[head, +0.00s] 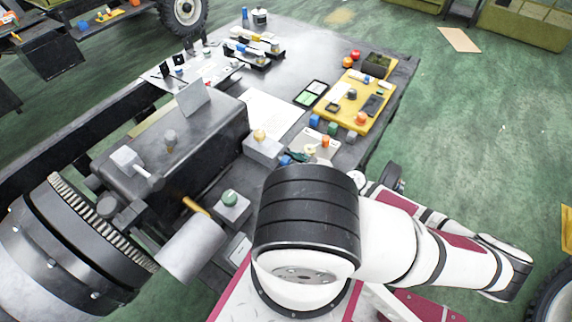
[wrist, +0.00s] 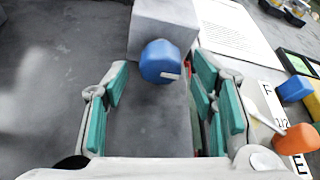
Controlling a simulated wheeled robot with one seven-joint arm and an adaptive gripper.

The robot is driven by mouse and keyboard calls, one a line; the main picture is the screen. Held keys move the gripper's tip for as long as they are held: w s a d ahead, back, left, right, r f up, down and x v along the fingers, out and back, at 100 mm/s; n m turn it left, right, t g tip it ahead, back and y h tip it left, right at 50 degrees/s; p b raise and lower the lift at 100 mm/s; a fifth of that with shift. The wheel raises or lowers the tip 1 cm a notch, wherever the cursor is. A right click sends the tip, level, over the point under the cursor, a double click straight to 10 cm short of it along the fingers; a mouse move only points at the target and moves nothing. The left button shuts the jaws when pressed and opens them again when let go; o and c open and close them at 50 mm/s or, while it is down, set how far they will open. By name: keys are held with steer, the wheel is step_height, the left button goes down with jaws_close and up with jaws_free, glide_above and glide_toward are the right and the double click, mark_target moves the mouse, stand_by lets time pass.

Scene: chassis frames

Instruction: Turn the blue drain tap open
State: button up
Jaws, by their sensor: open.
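The blue drain tap (wrist: 160,60) shows in the wrist view as a faceted blue knob with a small pale mark, in front of a light grey block (wrist: 150,28). My gripper (wrist: 161,80) is open, its teal finger pads on either side of the tap in the picture. A gap shows between the tap and each pad, and nothing is held. I cannot tell how far the tap reaches in between the fingers. In the head view a small blue part (head: 285,160) that looks like the tap shows beside the block, and my arm hides most of the gripper.
A label strip (wrist: 272,100) marked F, 1/2 and E, a blue cube (wrist: 295,88) and an orange piece (wrist: 297,138) lie right of my gripper.

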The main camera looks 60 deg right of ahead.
steer(key=shift+w+d+f, duration=0.15)
steer(key=shift+w+f, duration=0.05)
steer(key=shift+w, duration=0.3)
steer(key=c, duration=1.1)
steer(key=shift+c, duration=0.2)
steer(key=shift+n+h+p, duration=0.45)
steer(key=shift+n+h, duration=0.35)
steer(key=shift+n, duration=0.2)
steer(key=o, duration=1.1)
